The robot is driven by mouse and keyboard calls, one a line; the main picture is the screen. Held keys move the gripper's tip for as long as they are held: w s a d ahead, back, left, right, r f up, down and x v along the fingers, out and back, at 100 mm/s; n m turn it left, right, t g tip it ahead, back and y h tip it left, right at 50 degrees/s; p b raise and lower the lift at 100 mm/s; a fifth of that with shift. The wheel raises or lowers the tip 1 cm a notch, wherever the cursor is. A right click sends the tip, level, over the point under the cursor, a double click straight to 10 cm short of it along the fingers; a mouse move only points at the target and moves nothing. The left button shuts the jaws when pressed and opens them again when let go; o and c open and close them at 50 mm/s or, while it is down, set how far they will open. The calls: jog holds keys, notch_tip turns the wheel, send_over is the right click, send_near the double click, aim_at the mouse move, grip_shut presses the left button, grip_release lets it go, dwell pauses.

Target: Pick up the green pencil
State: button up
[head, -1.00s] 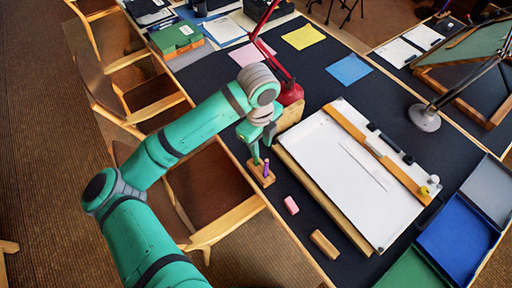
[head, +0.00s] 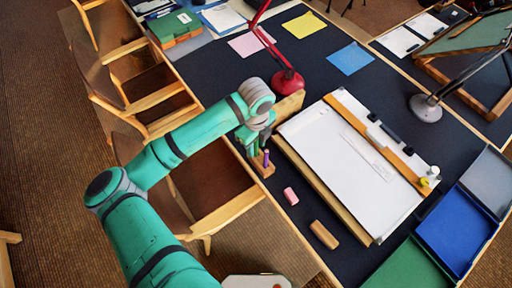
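A small wooden block (head: 263,169) stands near the left edge of the dark desk, with a purple pencil (head: 266,158) upright in it. My green gripper (head: 256,149) points down right over this block, close beside the purple pencil. I cannot make out the green pencil apart from the green fingers; it may be hidden by them or between them. The fingers are too small and overlapped to tell whether they are open or shut.
A pink eraser (head: 290,196) and a tan wooden block (head: 324,235) lie in front. A white drawing board (head: 350,160) is on the right, with a red lamp (head: 287,82) behind. Coloured trays (head: 455,232) stand at the right. Chairs (head: 205,190) line the left edge.

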jog(key=shift+f, duration=0.75)
grip_shut()
jog(key=shift+r, duration=0.1)
jog(key=shift+r, duration=0.45)
notch_tip(320, 180, up, 2)
jog(key=shift+r, duration=0.1)
jog(key=s+r, duration=0.9)
jog(key=s, duration=0.5)
jog(key=shift+r, duration=0.4)
